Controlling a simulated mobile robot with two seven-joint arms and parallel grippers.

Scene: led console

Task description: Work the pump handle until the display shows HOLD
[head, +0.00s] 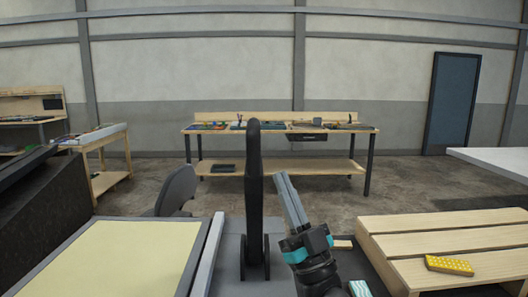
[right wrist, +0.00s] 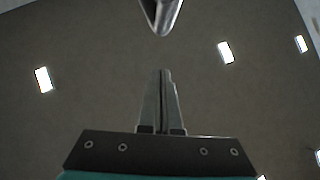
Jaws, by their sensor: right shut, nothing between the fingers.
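The pump handle (head: 254,180) appears as a tall black upright lever in the middle of the head view, between two dark side plates at its foot. My right gripper (head: 281,175) is just right of it, pointing up, with its fingers shut and empty. A gap shows between fingers and lever in the head view. In the right wrist view the shut fingers (right wrist: 164,72) point toward a grey rounded tip, which may be the handle (right wrist: 161,14), apart from them. No display reading HOLD can be made out. My left gripper is not in view.
A pale yellow panel (head: 108,262) in a grey frame lies at the front left. A slatted wooden pallet (head: 445,235) with a yellow dotted block (head: 449,265) is at the right. A workbench (head: 280,168) stands far back, with open floor before it.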

